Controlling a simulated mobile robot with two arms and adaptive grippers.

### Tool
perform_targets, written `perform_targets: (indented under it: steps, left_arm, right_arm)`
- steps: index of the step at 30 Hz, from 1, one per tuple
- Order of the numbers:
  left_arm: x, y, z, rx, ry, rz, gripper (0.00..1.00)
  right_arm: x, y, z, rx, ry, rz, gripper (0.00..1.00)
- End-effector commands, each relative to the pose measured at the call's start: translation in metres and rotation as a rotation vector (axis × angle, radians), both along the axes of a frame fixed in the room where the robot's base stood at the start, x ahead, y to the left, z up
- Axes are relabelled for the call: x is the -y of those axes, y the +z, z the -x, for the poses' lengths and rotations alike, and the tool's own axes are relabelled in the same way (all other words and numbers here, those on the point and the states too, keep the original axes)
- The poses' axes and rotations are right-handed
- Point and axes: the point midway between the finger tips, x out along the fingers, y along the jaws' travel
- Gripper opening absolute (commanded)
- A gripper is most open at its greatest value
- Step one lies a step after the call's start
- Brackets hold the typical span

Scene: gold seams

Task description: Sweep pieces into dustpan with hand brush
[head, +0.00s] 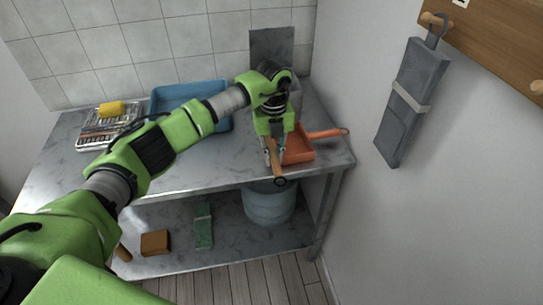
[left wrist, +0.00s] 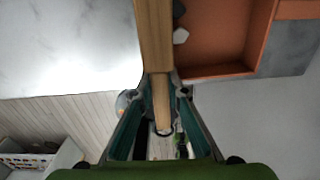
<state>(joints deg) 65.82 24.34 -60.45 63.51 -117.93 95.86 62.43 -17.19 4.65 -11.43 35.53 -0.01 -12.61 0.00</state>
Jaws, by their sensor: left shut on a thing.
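My left gripper (head: 276,152) is shut on the wooden handle of the hand brush (head: 273,158), over the right front part of the table. The handle runs up the middle of the left wrist view (left wrist: 154,40), between the gripper's fingers (left wrist: 162,92); the bristles cannot be made out. The orange dustpan (head: 299,150) lies just right of the gripper, its handle pointing right. It also shows in the left wrist view (left wrist: 222,45). A pale piece (left wrist: 181,36) and a dark piece (left wrist: 178,8) show beside the brush, at the dustpan's left part. My right gripper is out of view.
A blue tray (head: 222,121) and a tool set with a yellow sponge (head: 111,108) stand on the grey table (head: 225,165) at the left. A bucket (head: 268,206) and a brown block (head: 155,243) are on the lower shelf. A wall closes the right side, with a hanging grey pouch (head: 402,105).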

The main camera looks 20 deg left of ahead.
Motion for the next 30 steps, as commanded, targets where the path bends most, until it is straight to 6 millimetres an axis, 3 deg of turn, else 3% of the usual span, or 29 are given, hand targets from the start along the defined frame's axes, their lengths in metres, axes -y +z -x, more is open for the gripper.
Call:
perform_targets:
  steps: [13, 30]
  left_arm:
    - [0.002, 0.004, -0.002, 0.001, 0.0, 0.0, 0.0]
    - [0.002, 0.038, -0.002, 0.002, 0.0, 0.0, 0.0]
  right_arm:
    - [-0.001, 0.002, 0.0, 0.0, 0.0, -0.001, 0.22]
    - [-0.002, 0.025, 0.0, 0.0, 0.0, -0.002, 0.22]
